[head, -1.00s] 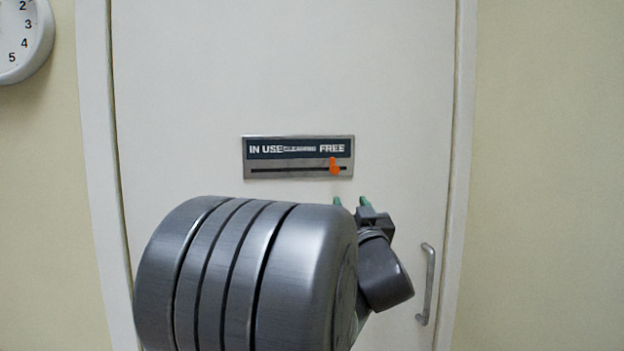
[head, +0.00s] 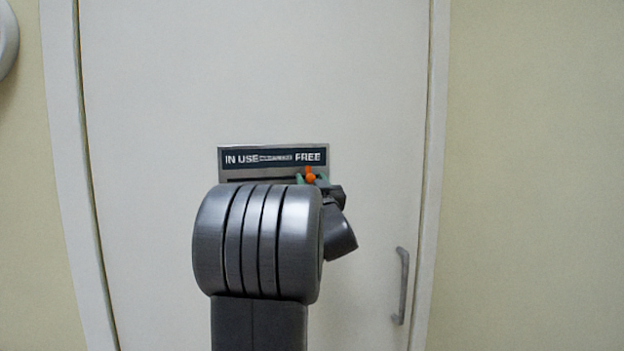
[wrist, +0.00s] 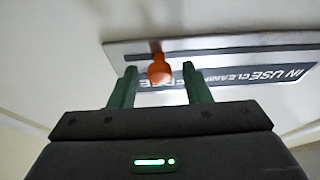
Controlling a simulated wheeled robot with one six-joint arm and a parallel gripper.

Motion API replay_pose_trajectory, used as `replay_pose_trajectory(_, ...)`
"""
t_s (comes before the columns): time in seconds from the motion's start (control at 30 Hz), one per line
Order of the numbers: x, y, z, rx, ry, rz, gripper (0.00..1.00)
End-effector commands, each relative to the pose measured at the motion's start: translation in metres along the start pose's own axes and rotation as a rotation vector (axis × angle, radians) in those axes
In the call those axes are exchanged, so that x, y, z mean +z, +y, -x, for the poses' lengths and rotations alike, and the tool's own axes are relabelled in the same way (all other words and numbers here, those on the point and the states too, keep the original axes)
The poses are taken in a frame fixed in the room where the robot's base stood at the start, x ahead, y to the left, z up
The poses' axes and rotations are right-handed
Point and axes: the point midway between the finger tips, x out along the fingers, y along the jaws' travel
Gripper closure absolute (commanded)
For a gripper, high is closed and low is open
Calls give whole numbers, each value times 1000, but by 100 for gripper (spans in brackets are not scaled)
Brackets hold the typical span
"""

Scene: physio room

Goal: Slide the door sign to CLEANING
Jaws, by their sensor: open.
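The door sign (head: 226,172) is a metal plate on the white door, with IN USE at left, small CLEANING in the middle and FREE at right. Its orange slider knob (head: 311,177) stands under FREE, at the right of the slot. My gripper (head: 312,179) is open at the knob, partly hidden behind my arm. In the wrist view the sign (wrist: 290,42) appears upside down. There the knob (wrist: 160,70) lies between the two green fingers of my gripper (wrist: 158,72), with a gap on each side.
The white door (head: 150,90) fills the middle, with a metal handle (head: 402,285) at lower right. A frame (head: 436,120) borders it, with bare wall (head: 540,150) beyond. A clock (head: 7,40) shows partly at the left edge.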

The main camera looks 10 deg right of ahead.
Motion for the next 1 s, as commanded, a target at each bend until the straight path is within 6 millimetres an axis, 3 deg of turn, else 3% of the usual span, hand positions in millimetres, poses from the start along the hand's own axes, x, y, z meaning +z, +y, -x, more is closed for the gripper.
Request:
replay_pose_trajectory(0.23,0,0,-1,0,0,0,56)
replay_pose_trajectory(0.47,0,0,0,0,0,0,100)
replay_pose_trajectory(0.73,2,-10,0,-2,4,-2,100)
replay_pose_trajectory(1.0,3,-58,1,-4,8,-1,100)
